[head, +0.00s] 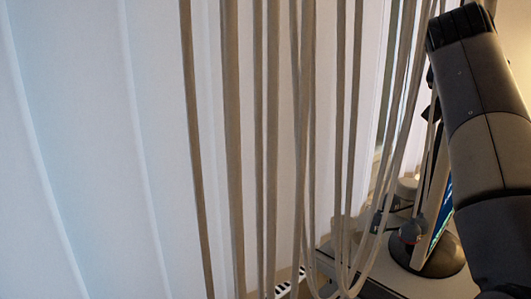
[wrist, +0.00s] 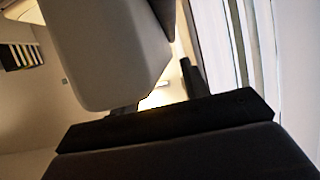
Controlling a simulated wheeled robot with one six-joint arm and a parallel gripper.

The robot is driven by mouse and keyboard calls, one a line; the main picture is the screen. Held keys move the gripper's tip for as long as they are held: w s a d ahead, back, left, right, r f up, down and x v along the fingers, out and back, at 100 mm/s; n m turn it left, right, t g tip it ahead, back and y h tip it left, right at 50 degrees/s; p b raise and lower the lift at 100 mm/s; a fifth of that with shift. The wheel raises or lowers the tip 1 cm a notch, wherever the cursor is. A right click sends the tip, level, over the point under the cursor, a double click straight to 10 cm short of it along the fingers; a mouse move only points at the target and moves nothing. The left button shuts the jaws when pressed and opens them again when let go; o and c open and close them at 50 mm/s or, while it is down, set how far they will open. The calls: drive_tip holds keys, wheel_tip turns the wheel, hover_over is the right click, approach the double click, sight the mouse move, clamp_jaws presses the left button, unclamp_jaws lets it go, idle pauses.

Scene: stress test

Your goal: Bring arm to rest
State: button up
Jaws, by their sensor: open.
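My arm slants down the right side of the head view, with its dark grey links over the scene. My gripper (wrist: 160,95) shows in the wrist view as a dark body with a black crossbar along the bottom. A dark finger stands up right of centre. A shorter dark piece to its left is partly hidden by a large pale grey rounded body, which I cannot identify for sure. The gap between them looks open, and I see nothing held. In the head view I cannot make out the fingertips.
Long beige cords (head: 265,150) hang in front of pale vertical blinds (head: 90,150), some looping low. The arm is close to the rightmost cords; contact is unclear. Below right, a desk (head: 385,285) bears a screen on a dark round base (head: 440,262). Striped blinds (wrist: 232,45) also show in the wrist view.

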drive_tip(key=x, duration=0.2)
drive_tip(key=shift+w+d+f, duration=0.1)
drive_tip(key=shift+w, duration=0.25)
drive_tip(key=shift+w+a+n+p, duration=0.3)
drive_tip(key=shift+w+a+n, duration=0.1)
drive_tip(key=shift+a, duration=0.1)
